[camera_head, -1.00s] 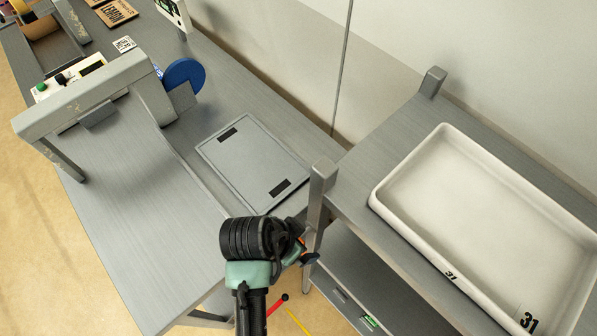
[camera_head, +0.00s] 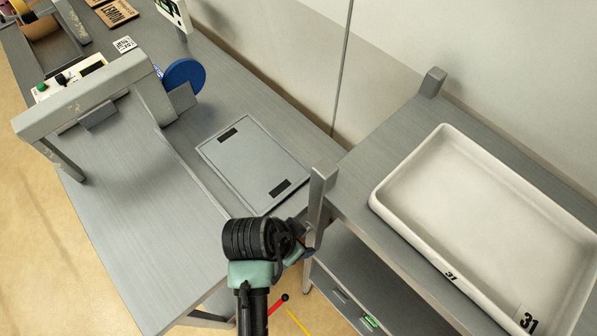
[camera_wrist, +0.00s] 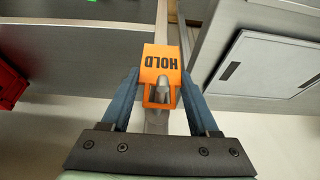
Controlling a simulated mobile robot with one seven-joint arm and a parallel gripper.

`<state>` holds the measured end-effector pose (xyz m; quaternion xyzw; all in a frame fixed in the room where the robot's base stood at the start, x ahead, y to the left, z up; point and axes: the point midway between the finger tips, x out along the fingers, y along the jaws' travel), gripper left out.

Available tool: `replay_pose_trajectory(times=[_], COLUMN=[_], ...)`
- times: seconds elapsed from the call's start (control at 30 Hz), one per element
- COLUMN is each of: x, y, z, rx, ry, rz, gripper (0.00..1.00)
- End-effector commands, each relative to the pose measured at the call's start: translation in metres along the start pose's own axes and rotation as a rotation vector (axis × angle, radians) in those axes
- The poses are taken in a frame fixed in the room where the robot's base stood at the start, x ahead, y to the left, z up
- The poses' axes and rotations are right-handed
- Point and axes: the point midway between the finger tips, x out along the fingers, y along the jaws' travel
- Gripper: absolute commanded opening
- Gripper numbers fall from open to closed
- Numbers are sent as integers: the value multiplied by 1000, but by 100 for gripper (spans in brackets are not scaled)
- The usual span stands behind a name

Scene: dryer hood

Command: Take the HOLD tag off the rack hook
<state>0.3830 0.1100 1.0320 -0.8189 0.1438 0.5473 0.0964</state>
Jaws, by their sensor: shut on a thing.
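The HOLD tag (camera_wrist: 160,62) is orange with dark lettering, which reads upside down in the wrist view. It has an opening in its lower part. My gripper (camera_wrist: 160,80) is shut on the tag, with one blue-grey finger at each side of it. A grey metal piece, apparently the rack hook (camera_wrist: 161,86), shows in the tag's opening; I cannot tell whether the tag still hangs on it. In the head view my gripper (camera_head: 301,240) is beside the rack's near corner post (camera_head: 318,205), and the tag is hidden there.
A white tray (camera_head: 450,262) marked 31 sits on the rack top. The grey bench (camera_head: 120,210) is left of the post, with a flat grey panel (camera_head: 252,165) on it. A blue disc (camera_head: 184,76) stands by the grey frame. A red bin (camera_wrist: 10,82) shows in the wrist view.

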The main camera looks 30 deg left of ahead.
Motion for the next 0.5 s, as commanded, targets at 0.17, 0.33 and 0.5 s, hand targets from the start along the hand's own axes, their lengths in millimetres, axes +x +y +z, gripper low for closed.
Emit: replay_pose_trajectory(times=[0.17, 0.33, 0.5], x=[-3, -12, -23], y=[0, 0, 0], z=[-2, 3, 32], rx=[1, -2, -4], ry=[2, 0, 0], rz=[-1, 0, -1], gripper=[9, 9, 9])
